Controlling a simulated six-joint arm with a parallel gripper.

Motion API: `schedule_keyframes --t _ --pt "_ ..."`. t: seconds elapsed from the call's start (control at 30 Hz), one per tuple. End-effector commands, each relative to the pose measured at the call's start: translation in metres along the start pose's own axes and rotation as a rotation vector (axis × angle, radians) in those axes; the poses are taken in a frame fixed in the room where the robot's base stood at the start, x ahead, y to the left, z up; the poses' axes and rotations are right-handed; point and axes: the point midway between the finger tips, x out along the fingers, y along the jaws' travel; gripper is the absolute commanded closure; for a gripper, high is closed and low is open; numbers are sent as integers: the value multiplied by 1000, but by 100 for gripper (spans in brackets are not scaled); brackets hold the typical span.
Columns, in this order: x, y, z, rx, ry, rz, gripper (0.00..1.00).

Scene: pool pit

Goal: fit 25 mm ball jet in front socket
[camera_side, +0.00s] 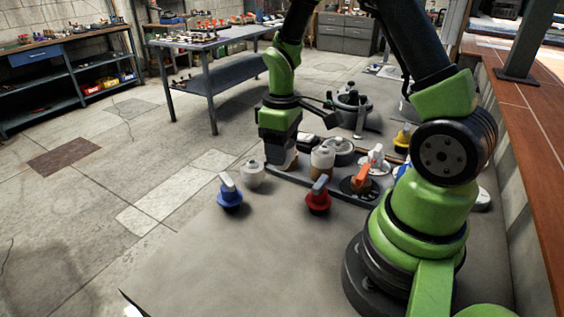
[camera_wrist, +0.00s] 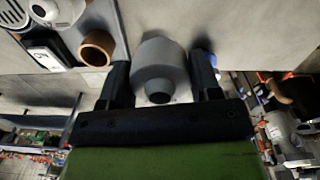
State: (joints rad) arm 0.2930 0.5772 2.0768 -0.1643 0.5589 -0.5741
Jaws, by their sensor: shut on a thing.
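My gripper (camera_wrist: 163,75) is shut on a pale grey, rounded ball jet (camera_wrist: 160,62), with a finger on each side of it. Its short nozzle with a dark opening faces the wrist camera. In the side view my gripper (camera_side: 282,160) points down at the left end of the dark rack (camera_side: 285,181), and its fingertips are hard to make out. An open tan ring-shaped socket (camera_wrist: 97,48) shows left of the held jet in the wrist view, apart from it. A white jet-like piece (camera_side: 252,174) shows just left of my gripper; I cannot tell whether it is the held one.
A blue-based piece (camera_side: 230,195) and a red-based piece (camera_side: 318,197) stand on the grey mat (camera_side: 240,255) in front of the rack. An orange-handled piece (camera_side: 361,180) is farther right. A dark pot-like pump (camera_side: 355,112) stands behind. The mat's front is clear.

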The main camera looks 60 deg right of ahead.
Motion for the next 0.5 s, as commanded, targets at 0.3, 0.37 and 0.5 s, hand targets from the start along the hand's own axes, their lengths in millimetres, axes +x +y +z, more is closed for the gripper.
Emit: schedule_keyframes --t 0.3,0.37,0.5 --pt "-6 0 0 0 0 0 65" --pt "-5 0 0 1 0 0 65" --pt "-5 10 -5 3 0 0 65"
